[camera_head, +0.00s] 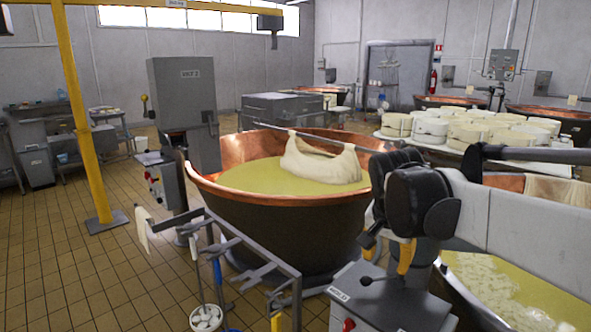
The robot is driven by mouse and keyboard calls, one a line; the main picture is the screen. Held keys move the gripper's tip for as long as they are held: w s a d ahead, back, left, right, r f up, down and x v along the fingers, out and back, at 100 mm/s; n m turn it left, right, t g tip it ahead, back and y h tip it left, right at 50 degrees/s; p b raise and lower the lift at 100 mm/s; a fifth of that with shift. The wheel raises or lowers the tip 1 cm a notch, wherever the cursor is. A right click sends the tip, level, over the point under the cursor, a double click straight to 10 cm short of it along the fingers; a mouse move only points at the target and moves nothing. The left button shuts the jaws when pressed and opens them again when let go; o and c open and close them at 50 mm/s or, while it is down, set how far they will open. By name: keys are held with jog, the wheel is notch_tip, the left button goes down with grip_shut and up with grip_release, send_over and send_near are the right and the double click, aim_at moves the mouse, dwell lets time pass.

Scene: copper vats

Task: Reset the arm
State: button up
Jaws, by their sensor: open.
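My gripper (383,226) is the dark unit at the end of my pale grey arm (530,228), which comes in from the right edge. It is open. I see nothing held in it, but its fingers are small and partly hidden by its own body. It shows in front of the right side of a large copper vat (215,182) and above a grey machine post (385,300). I cannot tell whether it touches either.
The vat holds yellow liquid (265,178) and a cloth (320,162) hung on a pole. A metal rail (265,255) with tools and a bucket (206,318) stands in front. White round moulds (432,131) fill a table behind. Tiled floor (75,270) is clear at left.

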jog(key=s+f+n+t+y, duration=0.1)
jog(key=s+f+n, duration=0.2)
jog(key=s, duration=0.7)
jog(key=s+f+n+t, duration=0.2)
jog(key=s+f+n, duration=0.1)
jog(key=s, duration=0.7)
jog(key=shift+a+f+n+y, duration=0.3)
jog(key=shift+a+n+y, duration=0.1)
jog(key=shift+n, duration=0.2)
